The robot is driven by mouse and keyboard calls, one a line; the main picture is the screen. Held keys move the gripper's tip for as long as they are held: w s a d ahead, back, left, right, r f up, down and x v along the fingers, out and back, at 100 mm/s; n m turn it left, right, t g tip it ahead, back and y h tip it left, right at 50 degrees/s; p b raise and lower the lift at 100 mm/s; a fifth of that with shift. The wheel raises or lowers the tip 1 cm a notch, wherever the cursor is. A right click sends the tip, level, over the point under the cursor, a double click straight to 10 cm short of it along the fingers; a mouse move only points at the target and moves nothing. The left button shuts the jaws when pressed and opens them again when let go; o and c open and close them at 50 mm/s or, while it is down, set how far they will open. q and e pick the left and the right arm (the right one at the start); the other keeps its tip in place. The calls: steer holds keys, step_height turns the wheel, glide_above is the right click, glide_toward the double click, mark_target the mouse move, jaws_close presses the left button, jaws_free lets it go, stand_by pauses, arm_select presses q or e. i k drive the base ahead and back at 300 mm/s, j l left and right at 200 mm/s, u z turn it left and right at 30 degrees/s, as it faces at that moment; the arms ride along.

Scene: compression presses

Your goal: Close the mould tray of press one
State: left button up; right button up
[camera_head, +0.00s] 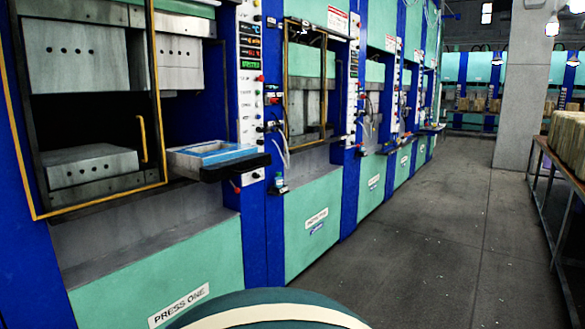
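Press one (155,250) stands at the left, with a green lower panel labelled "PRESS ONE" (178,305). A tray with a pale metal rim and light blue inside (215,152) sticks out from its right side toward the aisle. A thick black front edge (236,168) lies along the tray's near right end. An orange-yellow door frame (158,95) with a yellow handle (143,138) stands to the left of the tray. Behind the frame is a grey lower block (92,165) below a raised upper block (80,58). Neither of my grippers is in view.
A white control column (250,90) stands right of the tray. More presses, including a second one (315,215), line the wall. The grey aisle floor (420,240) is clear. A pillar (527,90) and a loaded table (560,170) stand at the right.

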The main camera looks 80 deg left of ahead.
mark_target(210, 162)
steer(key=u, duration=2.9)
